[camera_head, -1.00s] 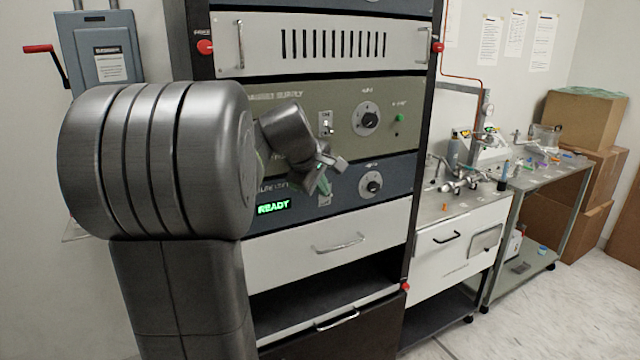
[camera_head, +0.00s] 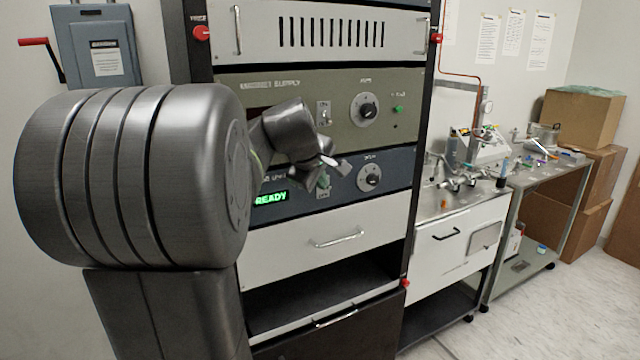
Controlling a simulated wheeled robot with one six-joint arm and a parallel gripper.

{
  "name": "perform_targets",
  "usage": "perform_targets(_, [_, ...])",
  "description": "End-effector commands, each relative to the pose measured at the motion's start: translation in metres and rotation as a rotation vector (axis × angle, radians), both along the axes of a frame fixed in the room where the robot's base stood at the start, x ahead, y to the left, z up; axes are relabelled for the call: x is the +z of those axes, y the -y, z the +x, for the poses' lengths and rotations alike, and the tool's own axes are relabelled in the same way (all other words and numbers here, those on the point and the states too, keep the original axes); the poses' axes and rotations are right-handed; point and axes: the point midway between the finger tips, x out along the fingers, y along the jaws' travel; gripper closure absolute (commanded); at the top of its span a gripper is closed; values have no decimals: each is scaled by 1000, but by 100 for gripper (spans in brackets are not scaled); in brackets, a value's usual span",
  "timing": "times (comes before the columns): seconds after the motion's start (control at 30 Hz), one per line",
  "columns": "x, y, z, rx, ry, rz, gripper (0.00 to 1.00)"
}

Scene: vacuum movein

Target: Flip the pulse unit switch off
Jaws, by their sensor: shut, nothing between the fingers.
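The pulse unit (camera_head: 400,163) is the dark blue-grey rack panel with a green READY display (camera_head: 271,197) and a black knob (camera_head: 369,177). My gripper (camera_head: 323,183) is shut and empty in front of this panel, between the display and the knob.
The magnet supply panel (camera_head: 290,87) above has its own toggle switch (camera_head: 323,113), a knob (camera_head: 364,110) and a green button (camera_head: 398,108). A white drawer (camera_head: 290,243) is below. A bench (camera_head: 462,240) with lab gear stands to the right.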

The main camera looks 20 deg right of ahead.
Motion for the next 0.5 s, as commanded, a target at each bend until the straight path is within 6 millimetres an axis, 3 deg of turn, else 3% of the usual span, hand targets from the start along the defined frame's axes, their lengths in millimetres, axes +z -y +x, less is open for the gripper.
perform_targets(0.5, [-24,1,-13,-2,360,26,100])
